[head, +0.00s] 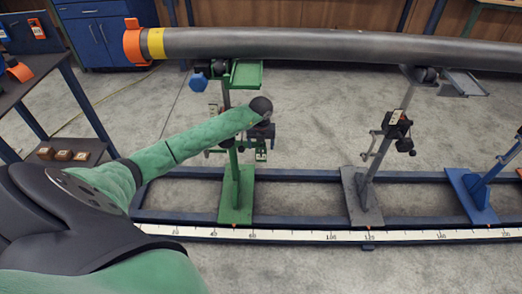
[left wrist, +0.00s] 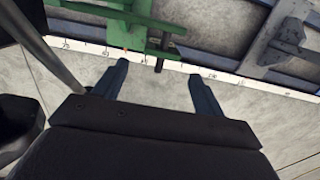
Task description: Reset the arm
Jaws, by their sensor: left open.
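My left arm (head: 190,140) reaches in from the left in the head view, with its wrist in front of the green pipe stand (head: 236,200). My right gripper is not in view.
A grey stand (head: 362,195) and a blue stand (head: 472,195) stand to the right on the dark blue frame. A white scale (head: 320,235) runs along its front. A dark shelf (head: 40,65) with small blocks is at left. The floor in front is clear.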

